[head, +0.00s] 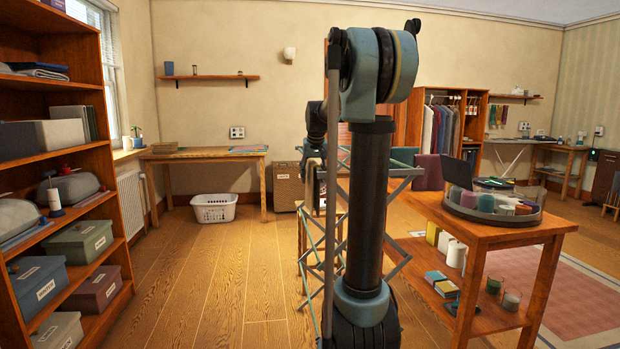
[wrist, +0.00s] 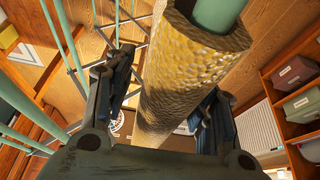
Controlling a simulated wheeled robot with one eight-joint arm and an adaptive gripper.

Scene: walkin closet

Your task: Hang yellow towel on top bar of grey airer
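The yellow towel (wrist: 180,85) has a bumpy texture and shows in the wrist view as a long roll-like shape around a teal bar (wrist: 218,12). I cannot tell from here which bar this is. My gripper (wrist: 160,92) has its two dark fingers apart, one on each side of the towel, with a visible gap on the left. The grey airer (head: 398,186) stands behind my arm in the head view, with grey crossed legs and teal bars. Its bars also show at the left of the wrist view (wrist: 62,38).
A wooden shelf unit (head: 105,150) with boxes stands at the left. A wooden trolley (head: 500,237) with a round tray of rolled cloths is at the right, close to the airer. A white laundry basket (head: 214,208) lies at the back. The floor (head: 215,290) left of my arm is clear.

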